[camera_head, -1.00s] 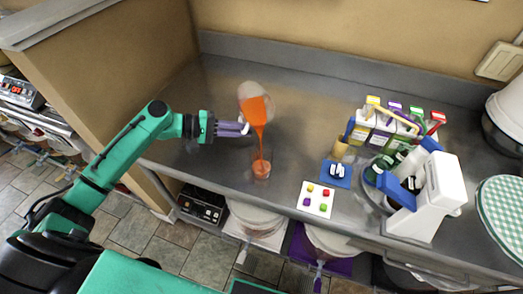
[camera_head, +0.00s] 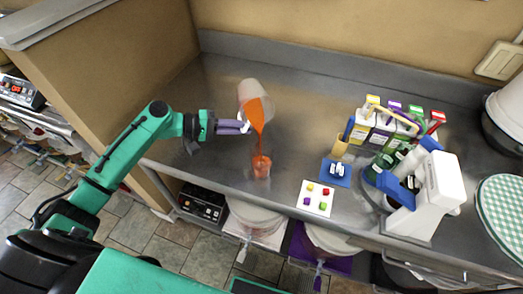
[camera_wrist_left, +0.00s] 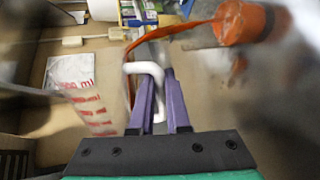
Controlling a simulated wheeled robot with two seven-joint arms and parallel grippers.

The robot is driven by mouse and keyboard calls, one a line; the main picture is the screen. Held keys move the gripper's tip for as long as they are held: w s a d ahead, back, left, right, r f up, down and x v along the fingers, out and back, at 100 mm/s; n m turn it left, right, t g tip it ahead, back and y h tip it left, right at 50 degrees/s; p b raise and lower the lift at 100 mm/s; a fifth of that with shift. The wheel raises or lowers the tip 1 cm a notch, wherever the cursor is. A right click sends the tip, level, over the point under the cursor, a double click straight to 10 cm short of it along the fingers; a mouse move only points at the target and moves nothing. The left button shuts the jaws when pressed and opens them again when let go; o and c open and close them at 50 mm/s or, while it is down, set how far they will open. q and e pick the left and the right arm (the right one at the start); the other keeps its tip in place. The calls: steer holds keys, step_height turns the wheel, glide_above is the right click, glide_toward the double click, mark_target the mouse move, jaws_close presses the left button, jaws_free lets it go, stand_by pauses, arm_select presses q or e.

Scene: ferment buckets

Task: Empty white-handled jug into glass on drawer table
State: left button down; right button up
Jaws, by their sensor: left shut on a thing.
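The jug (camera_head: 253,90) is clear, with a white handle (camera_wrist_left: 158,88) and red ml markings that show in the wrist view. It is tipped over above the table, mouth low, with orange liquid inside. An orange stream falls from it into the glass (camera_head: 261,168), which stands upright near the table's front edge and holds orange liquid. The glass also shows in the left wrist view (camera_wrist_left: 240,22). My left gripper (camera_head: 243,127) is shut on the jug's handle, left of the stream; its purple fingers sit on either side of the handle in the wrist view.
The steel table (camera_head: 310,100) is bare behind and right of the jug. A white board with coloured buttons (camera_head: 316,198), a blue pad (camera_head: 337,173), several bottles with coloured caps (camera_head: 385,125) and a white-and-blue device (camera_head: 432,195) stand to the right. A wall rises at the left.

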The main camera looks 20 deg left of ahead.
arm_select(q)
steer(key=shift+w+f+m, duration=0.1)
steer(key=shift+f+m, duration=0.2)
steer(key=shift+f, duration=0.05)
stand_by(0.4)
steer(key=shift+w+a+r+m+t, duration=0.15)
steer(key=shift+r+m+t, duration=0.1)
steer(key=shift+m+t, duration=0.25)
stand_by(0.4)
